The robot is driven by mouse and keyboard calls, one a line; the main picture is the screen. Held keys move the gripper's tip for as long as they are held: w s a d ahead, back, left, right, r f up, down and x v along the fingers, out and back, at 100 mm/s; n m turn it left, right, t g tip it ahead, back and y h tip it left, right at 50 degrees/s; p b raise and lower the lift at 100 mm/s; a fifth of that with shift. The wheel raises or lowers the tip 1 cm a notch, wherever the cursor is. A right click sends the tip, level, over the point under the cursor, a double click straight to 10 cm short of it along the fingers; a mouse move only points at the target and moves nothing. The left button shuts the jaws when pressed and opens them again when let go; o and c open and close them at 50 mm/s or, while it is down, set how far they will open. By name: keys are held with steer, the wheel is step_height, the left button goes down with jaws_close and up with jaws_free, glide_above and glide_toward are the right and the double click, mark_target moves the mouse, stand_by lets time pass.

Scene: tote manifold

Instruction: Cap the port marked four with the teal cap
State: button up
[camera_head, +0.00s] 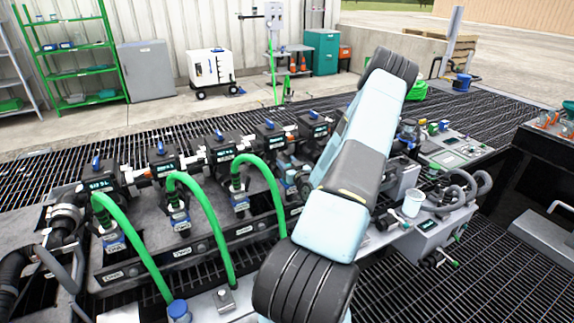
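My pale blue arm (345,175) crosses the middle of the view, from the bottom centre to the upper right. My gripper does not show. The manifold (200,222) runs from the left towards the back centre, with several black valve units (163,157) in a row. Three of its ports connect to green hoses (207,212). Small plates sit on its front, but I cannot read a four on any of them. The ports further right are partly hidden by my arm. I cannot pick out the teal cap for sure. Small green and blue pieces (440,127) stand on the panel right of my arm.
A white cup (414,202) stands on the bench right of my arm, near a grey box (435,228) with a looped grey hose (470,183). A dark bench (545,150) stands at the far right. Open grating (490,275) lies at the lower right.

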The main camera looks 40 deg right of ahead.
steer(key=shift+o, duration=1.3)
steer(key=shift+s, duration=0.1)
steer(key=v, duration=1.3)
steer(key=shift+s, duration=0.3)
steer(key=shift+f, duration=0.1)
steer(key=shift+c, duration=0.5)
